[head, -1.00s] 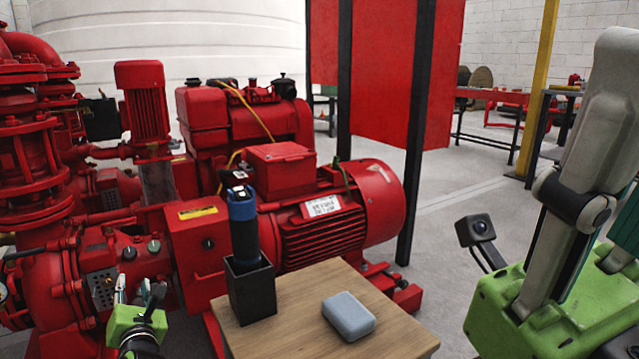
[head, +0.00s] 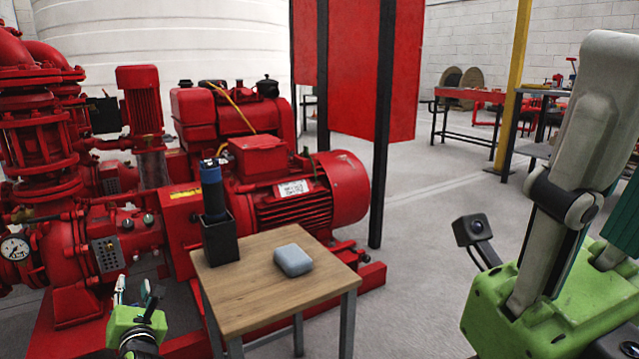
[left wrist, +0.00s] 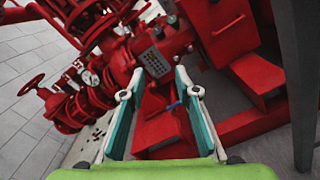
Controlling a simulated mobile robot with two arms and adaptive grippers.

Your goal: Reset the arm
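My left gripper (head: 136,293) is at the lower left of the head view, left of the small table and in front of the red pumpset (head: 105,215). In the left wrist view its two fingers (left wrist: 158,108) stand wide apart with nothing between them. Red pump parts (left wrist: 165,125) lie beyond the fingers, apart from them. My right arm (head: 565,190) rises at the right of the head view, grey and folded over my green body. Its gripper is outside both views.
A small wooden table (head: 270,303) carries a black holder (head: 220,240) with a blue-and-black cylindrical tool (head: 212,188) upright in it, and a grey-blue box (head: 293,260). Red motor (head: 300,200) stands behind. Open floor (head: 430,240) lies right of the table.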

